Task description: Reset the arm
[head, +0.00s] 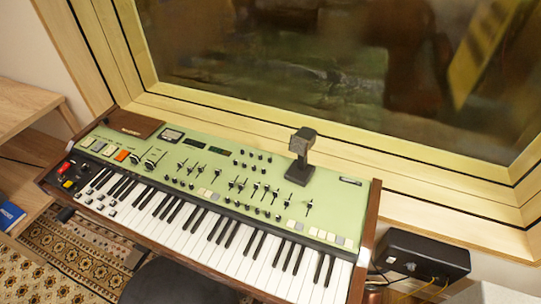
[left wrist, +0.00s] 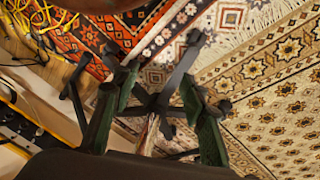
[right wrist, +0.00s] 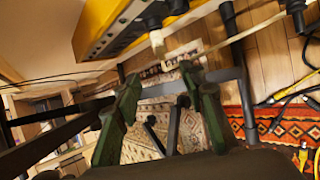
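Neither of my arms shows in the head view. My left gripper (left wrist: 158,105) shows in the left wrist view with its two green-padded fingers apart and nothing between the pads. Behind it are dark crossed metal legs and the patterned rugs. My right gripper (right wrist: 165,88) shows in the right wrist view, also with fingers apart and nothing between them. Behind it are dark bars, a rug and a wooden floor. No separate arm object can be picked out in any view.
A green-panelled keyboard (head: 230,195) stands below a wood-framed window (head: 330,60). A dark upright block (head: 303,155) stands on its panel. A black box (head: 425,258) with cables sits at right. Loose cables (right wrist: 290,97) lie on the floor. A wooden shelf (head: 25,105) is at left.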

